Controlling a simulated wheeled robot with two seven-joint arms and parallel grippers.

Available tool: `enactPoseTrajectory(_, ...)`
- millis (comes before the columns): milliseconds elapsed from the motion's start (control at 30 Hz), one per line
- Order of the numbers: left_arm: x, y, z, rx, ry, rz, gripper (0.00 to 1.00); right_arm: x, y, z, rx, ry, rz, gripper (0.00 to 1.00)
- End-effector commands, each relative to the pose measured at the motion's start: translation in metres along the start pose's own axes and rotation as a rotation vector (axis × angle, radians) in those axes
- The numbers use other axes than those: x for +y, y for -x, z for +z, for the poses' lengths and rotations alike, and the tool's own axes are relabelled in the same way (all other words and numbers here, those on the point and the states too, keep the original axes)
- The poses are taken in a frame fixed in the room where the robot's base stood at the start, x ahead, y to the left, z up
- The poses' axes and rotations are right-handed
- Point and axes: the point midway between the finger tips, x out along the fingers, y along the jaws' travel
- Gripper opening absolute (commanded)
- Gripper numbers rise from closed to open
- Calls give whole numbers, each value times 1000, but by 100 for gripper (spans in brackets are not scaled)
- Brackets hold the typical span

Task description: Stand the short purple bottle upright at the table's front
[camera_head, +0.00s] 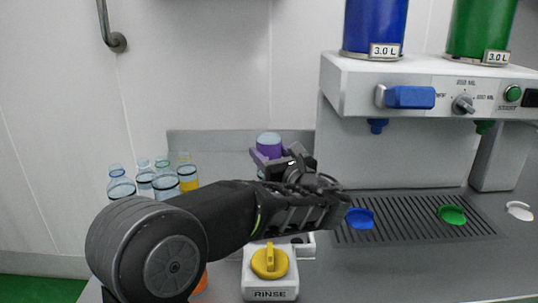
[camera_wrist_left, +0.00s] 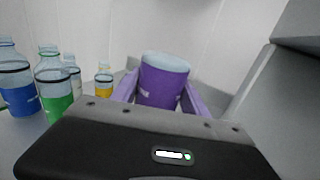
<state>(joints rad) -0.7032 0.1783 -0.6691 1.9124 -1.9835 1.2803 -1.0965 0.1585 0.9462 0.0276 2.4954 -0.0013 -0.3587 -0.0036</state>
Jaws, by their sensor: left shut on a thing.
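The short purple bottle (camera_head: 268,141) is in my left gripper (camera_head: 272,160), toward the back of the table by the grey back panel. It has a pale blue top end and a purple body, and looks close to upright. In the left wrist view the bottle (camera_wrist_left: 163,82) sits between the two purple fingers of my left gripper (camera_wrist_left: 158,97), which are shut on it. The gripper and arm hide its lower part, so I cannot tell whether it touches the table. My right gripper is not in view.
Several clear bottles with coloured contents (camera_head: 145,182) stand left of my arm. A rinse unit with a yellow knob (camera_head: 270,262) is at the front. The dispenser (camera_head: 350,85) and its drip grate (camera_head: 410,225) take up the right. The table (camera_head: 385,270) is bare at front right.

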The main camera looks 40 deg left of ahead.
Motion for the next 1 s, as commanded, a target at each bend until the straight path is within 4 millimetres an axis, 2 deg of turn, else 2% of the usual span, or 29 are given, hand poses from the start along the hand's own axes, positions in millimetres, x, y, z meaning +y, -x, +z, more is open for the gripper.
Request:
enactPoseTrajectory(700, 1, 1, 1, 0, 0, 0, 14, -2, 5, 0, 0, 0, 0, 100)
enactPoseTrajectory(967, 12, 27, 12, 1, 0, -2, 14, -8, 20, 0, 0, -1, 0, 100)
enactPoseTrajectory(1000, 11, 33, 18, 0, -2, -8, 14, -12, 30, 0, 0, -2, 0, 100)
